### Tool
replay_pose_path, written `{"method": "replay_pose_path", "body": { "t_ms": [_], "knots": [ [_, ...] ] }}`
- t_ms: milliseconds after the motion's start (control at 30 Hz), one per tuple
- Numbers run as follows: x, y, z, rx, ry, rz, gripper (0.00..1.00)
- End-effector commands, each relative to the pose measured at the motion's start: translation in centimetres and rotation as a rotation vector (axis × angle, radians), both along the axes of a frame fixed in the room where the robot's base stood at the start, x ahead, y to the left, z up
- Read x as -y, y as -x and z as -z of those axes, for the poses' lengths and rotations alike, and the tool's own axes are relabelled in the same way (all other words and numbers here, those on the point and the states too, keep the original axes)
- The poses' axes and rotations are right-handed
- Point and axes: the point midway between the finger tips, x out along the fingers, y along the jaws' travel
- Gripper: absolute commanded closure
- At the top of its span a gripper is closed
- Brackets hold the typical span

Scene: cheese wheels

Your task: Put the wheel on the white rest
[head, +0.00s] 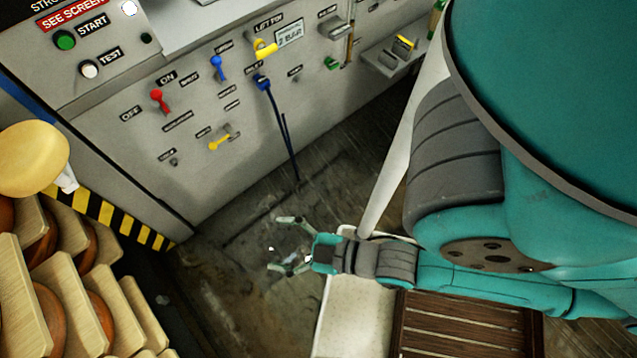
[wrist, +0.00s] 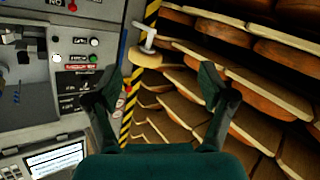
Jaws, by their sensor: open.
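A pale yellow round wheel (head: 33,158) is at the left edge of the head view, in front of the shelves. A small white piece (head: 68,181) shows at its lower right. In the wrist view the wheel (wrist: 146,57) is seen nearly edge-on, with a white bracket (wrist: 148,37) against it. I cannot tell whether this bracket is the white rest. My gripper (head: 280,244) is open and empty over the dark floor, well to the right of the wheel. In the wrist view its fingers (wrist: 160,82) are spread, with the wheel beyond them.
Wooden shelves (head: 22,290) with several orange-brown cheese wheels (head: 50,318) stand at the left. A grey control panel (head: 130,135) with coloured levers fills the back. A black-and-yellow striped edge (head: 120,220) lies between them. A pale surface (head: 355,315) and brown slats (head: 455,325) are below my arm.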

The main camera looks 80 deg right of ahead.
Motion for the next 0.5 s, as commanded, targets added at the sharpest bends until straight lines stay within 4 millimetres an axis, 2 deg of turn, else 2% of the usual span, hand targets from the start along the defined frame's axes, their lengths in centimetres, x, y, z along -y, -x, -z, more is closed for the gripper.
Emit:
{"method": "replay_pose_path", "body": {
  "t_ms": [33,200,333,500],
  "knots": [
    [-0.1,1.8,0.0,-0.019,-0.050,0.009,0.18],
    [-0.2,6.0,-0.7,-0.043,-0.216,0.044,0.18],
    [-0.3,7.7,-1.2,-0.052,-0.291,0.059,0.18],
    [-0.3,8.3,-1.5,-0.055,-0.323,0.066,0.18]
  ]
}}
